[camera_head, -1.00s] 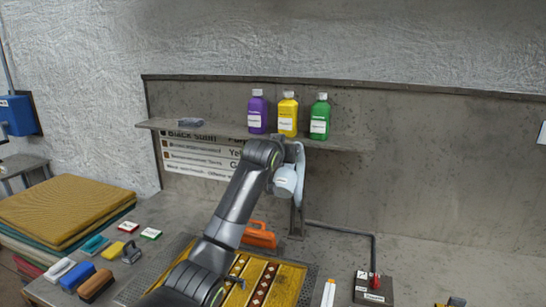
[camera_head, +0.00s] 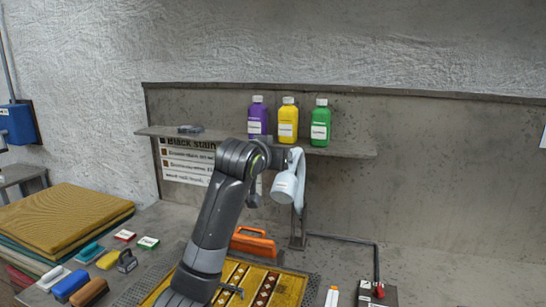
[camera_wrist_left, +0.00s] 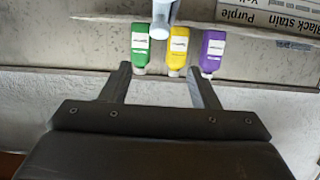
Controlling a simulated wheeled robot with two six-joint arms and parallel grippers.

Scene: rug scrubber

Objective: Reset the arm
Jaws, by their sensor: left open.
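My left arm (camera_head: 215,215) rises from the bottom of the head view, bent at a dark joint just under the shelf. Its gripper is mostly hidden behind the arm there. In the left wrist view my left gripper (camera_wrist_left: 157,82) is open, with its two fingers apart and nothing between them. That view is upside down and shows the green bottle (camera_wrist_left: 139,42), yellow bottle (camera_wrist_left: 177,45) and purple bottle (camera_wrist_left: 212,48) beyond the fingers. My right gripper is not in view.
A shelf (camera_head: 345,150) holds the bottles. A pale blue nozzle-like fitting (camera_head: 285,187) hangs below it, close to my arm. An orange-handled tool (camera_head: 254,243) and a yellow patterned rug (camera_head: 290,290) lie below. Brushes (camera_head: 70,284) and folded rugs (camera_head: 65,215) are at left.

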